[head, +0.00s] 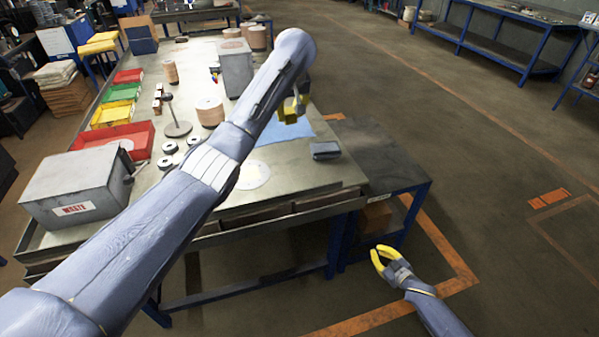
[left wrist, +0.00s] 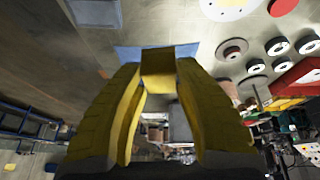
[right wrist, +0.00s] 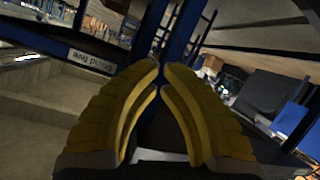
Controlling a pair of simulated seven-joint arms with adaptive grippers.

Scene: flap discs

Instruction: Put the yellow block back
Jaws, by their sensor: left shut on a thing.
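The yellow block (left wrist: 158,62) is between the fingertips of my left gripper (left wrist: 167,72), which is shut on it. In the head view, my left gripper (head: 292,107) is over the far right part of the workbench, near a light blue sheet (head: 278,132). My arm hides part of it there, and block and yellow fingers are hard to tell apart. The sheet also shows behind the block in the left wrist view (left wrist: 128,55). My right gripper (head: 379,256) is off the bench's front right, low, holding nothing; its fingertips nearly meet in the right wrist view (right wrist: 161,68).
A grey-blue block (head: 326,150) lies right of the sheet. A waste box (head: 75,187), coloured trays (head: 118,111), a stand (head: 177,128) and several discs are on the left. A spool (head: 209,112) and a grey box (head: 235,72) stand further back. A lower dark table (head: 385,160) adjoins at right.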

